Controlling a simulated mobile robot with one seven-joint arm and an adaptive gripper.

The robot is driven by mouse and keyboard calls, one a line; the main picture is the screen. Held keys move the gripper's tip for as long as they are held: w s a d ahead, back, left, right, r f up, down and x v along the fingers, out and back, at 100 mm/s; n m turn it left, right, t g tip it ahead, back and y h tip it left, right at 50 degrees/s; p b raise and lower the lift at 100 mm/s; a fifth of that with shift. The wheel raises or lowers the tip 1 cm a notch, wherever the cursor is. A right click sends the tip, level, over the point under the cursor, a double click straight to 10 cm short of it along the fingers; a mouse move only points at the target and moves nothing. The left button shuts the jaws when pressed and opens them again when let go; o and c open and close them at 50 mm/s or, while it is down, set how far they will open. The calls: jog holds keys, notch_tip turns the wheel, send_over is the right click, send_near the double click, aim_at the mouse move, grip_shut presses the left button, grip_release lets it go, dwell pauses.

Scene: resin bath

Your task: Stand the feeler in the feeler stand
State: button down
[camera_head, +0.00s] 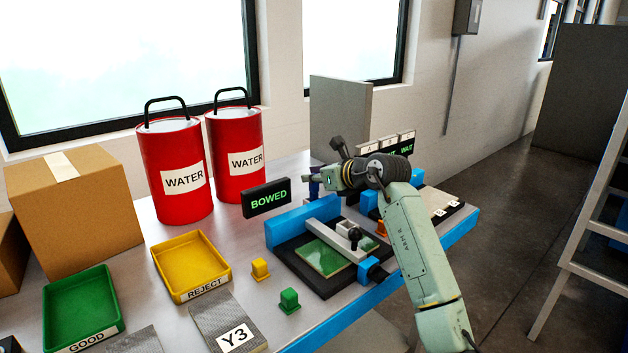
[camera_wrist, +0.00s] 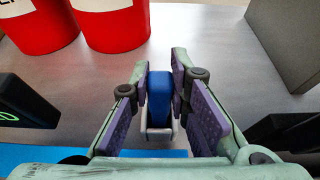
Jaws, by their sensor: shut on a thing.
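My gripper (camera_wrist: 160,75) is shut on a blue upright block, which I take to be the feeler (camera_wrist: 159,95), between its purple finger pads in the wrist view. A small pale grey open-topped holder, apparently the feeler stand (camera_wrist: 160,137), shows at the feeler's near lower end. I cannot tell whether the feeler is seated in it or just above or behind it. In the head view my gripper (camera_head: 315,182) is over the back of the bench, right of the BOWED sign. My arm hides the feeler and stand there.
The BOWED sign (camera_head: 267,197) stands left of my gripper, before two red water cans (camera_head: 172,170). A grey panel (camera_head: 340,110) rises behind. A blue fixture with a green plate (camera_head: 323,257) sits in front. The yellow REJECT tray (camera_head: 192,265) and green GOOD tray (camera_head: 82,300) lie left.

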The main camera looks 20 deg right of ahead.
jog(key=shift+f, duration=0.65)
jog(key=shift+f, duration=0.25)
jog(key=c, duration=1.5)
grip_release()
jog(key=shift+r, duration=0.1)
jog(key=shift+r, duration=0.25)
jog(key=b+v, duration=0.2)
jog(key=v, duration=1)
jog(key=shift+f+b, duration=0.1)
jog(key=shift+b, duration=0.3)
